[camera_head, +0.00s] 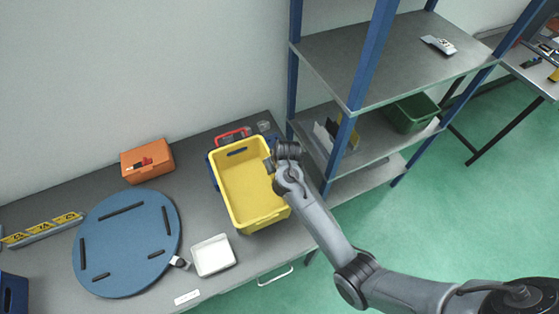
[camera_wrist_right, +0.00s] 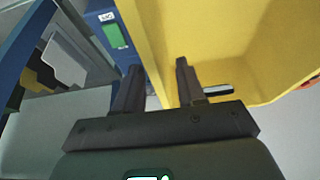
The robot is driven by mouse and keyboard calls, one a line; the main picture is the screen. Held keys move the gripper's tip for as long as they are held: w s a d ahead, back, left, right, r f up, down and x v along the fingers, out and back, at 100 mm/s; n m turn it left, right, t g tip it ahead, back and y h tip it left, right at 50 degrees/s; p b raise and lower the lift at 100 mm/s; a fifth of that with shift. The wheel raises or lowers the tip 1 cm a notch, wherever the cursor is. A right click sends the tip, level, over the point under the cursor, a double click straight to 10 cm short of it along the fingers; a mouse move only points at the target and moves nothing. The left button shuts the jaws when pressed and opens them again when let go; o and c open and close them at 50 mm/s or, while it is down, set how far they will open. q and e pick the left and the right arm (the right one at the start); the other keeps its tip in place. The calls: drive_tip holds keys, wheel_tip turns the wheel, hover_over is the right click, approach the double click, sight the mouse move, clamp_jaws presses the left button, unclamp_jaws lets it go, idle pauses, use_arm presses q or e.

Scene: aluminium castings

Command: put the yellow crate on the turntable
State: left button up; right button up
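The yellow crate (camera_head: 256,195) is upright, open-topped and empty, near the right end of the grey bench. The blue round turntable (camera_head: 125,240) lies to its left on the same bench, with several dark slots and nothing on it. My right gripper (camera_head: 270,164) is at the crate's right rim near the far corner. In the right wrist view its two fingers (camera_wrist_right: 159,68) are apart, with the edge of the yellow crate's wall (camera_wrist_right: 215,50) between them. Whether they touch the wall cannot be told. My left gripper is not in view.
A blue object (camera_head: 213,172) shows beside or under the crate. A white tray (camera_head: 212,256) stands between crate and turntable. An orange box (camera_head: 147,161) is behind. A blue-posted shelf (camera_head: 347,82) rises close right of the bench.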

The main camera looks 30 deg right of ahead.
drive_tip(key=p+v, duration=0.1)
drive_tip(key=v, duration=0.7)
drive_tip(key=shift+s+r, duration=0.1)
drive_tip(key=shift+r, duration=0.25)
drive_tip(key=s+a+f+n+g, duration=0.1)
drive_tip(key=s+a+n, duration=0.2)
drive_tip(key=s, duration=2.4)
drive_tip(key=shift+s+a+f+y, duration=0.15)
drive_tip(key=shift+s+f+y, duration=0.1)
drive_tip(key=shift+s+y, duration=0.1)
